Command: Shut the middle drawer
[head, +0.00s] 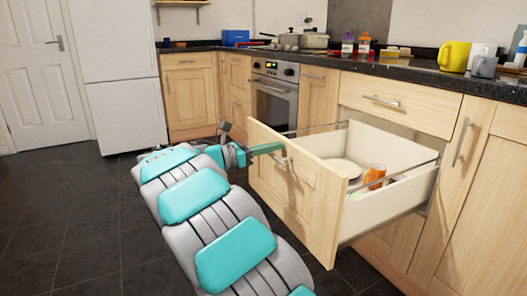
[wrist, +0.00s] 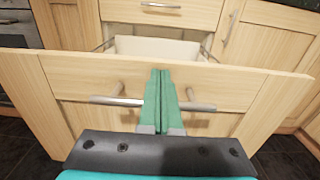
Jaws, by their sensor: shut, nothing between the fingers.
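The middle drawer (head: 297,187) is pulled far out of the wooden cabinet, below a shut top drawer (head: 385,118). It has a wooden front with a metal bar handle and pale inner walls. Inside are a white plate (head: 343,167) and an orange cup (head: 375,175). My gripper (head: 282,147) is at the drawer front, by the handle. In the wrist view my gripper (wrist: 161,72) is shut and empty, its green fingers pressed together in front of the handle (wrist: 118,101) and over its middle. I cannot tell whether the fingertips touch the front.
An oven (head: 275,95) is set in the cabinets left of the drawer. A white fridge (head: 120,80) stands further left. The dark tiled floor (head: 70,220) is clear at left.

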